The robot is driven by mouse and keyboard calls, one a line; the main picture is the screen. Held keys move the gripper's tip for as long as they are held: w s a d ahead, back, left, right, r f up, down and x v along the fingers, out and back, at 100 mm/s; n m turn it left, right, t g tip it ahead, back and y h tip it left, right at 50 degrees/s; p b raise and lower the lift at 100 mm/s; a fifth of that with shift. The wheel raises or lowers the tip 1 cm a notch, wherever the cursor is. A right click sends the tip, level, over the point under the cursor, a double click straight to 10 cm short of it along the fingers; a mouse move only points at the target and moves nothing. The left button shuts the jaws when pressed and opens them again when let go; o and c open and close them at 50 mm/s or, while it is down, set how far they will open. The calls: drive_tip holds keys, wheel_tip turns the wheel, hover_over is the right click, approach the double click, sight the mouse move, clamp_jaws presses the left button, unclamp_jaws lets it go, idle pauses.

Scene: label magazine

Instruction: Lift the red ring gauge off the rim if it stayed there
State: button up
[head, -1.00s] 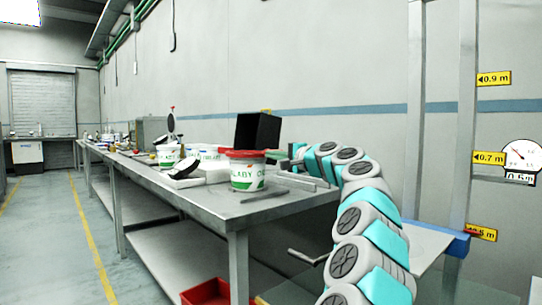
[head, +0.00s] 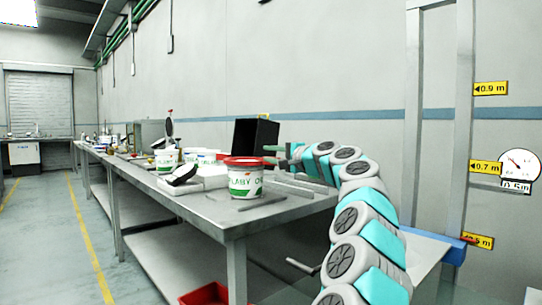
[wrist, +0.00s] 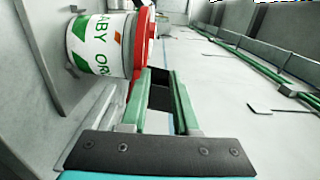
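A white tub with green lettering (head: 245,184) stands near the right end of the workbench. The red ring gauge (head: 245,161) shows as a red band at the tub's rim; I cannot tell how it sits there. My gripper (head: 271,154) is just right of the rim in the head view. In the wrist view the tub (wrist: 97,43) appears on its side, with the red ring (wrist: 143,45) edge-on. My gripper (wrist: 159,72) is open there, its fingers apart, and one finger overlaps the ring's edge. I cannot tell whether they touch.
A black open box (head: 256,136) stands behind the tub. A flat bar (head: 262,203) lies in front of it. A white block with a black-faced round thing (head: 184,175) is to the left, and more tubs stand farther back. A red bin (head: 205,294) is below the bench.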

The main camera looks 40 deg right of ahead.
drive_tip(key=o, duration=0.4)
drive_tip(key=shift+c, duration=0.2)
